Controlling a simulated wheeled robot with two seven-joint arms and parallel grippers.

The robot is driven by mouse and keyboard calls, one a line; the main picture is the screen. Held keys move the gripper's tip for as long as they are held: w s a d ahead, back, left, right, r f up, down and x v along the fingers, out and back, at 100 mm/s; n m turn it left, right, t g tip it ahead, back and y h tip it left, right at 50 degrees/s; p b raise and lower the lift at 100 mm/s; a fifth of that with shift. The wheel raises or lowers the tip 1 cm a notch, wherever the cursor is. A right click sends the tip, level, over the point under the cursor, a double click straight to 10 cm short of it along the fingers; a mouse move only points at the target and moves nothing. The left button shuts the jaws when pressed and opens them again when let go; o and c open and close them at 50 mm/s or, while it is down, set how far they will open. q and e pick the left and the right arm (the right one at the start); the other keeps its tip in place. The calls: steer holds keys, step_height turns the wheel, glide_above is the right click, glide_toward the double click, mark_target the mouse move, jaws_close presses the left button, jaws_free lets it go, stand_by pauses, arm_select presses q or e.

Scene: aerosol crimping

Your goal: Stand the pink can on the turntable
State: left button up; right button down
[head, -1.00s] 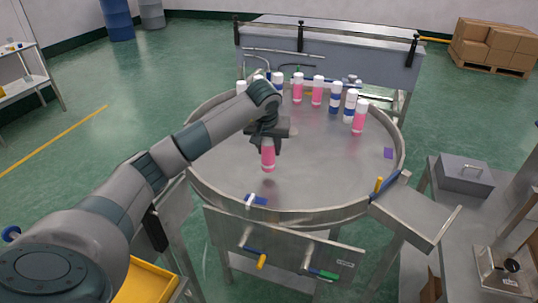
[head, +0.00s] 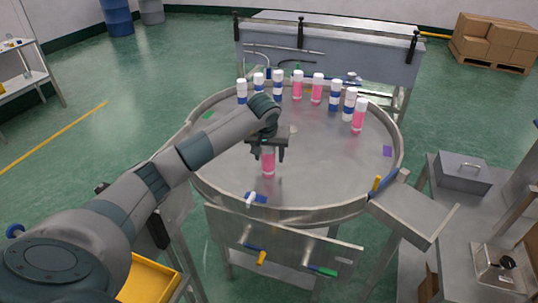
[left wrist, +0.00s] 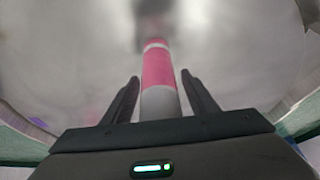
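The pink can (head: 268,165) stands upright on the front part of the steel turntable (head: 325,170), its base appearing to touch the surface. My left gripper (head: 268,146) is above it, pointing down, with its fingers on either side of the can's white upper part. In the left wrist view the can (left wrist: 158,70) runs between the two fingers (left wrist: 160,85), with narrow gaps on both sides, so the gripper looks open around it. My right gripper is not in view.
Several pink and blue-banded cans (head: 317,88) stand along the turntable's far rim. A blue-and-white part (head: 256,197) is near the front rim. A steel chute (head: 415,212) joins at the right. The turntable's middle and right are clear.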

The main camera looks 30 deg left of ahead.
arm_select(q)
steer(key=shift+r, duration=0.1)
steer(key=shift+r, duration=0.25)
steer(key=b+v, duration=0.3)
steer(key=v, duration=0.8)
steer(key=shift+s+r+b, duration=0.25)
steer(key=shift+b, duration=0.1)
steer(key=shift+d, duration=0.1)
stand_by(0.9)
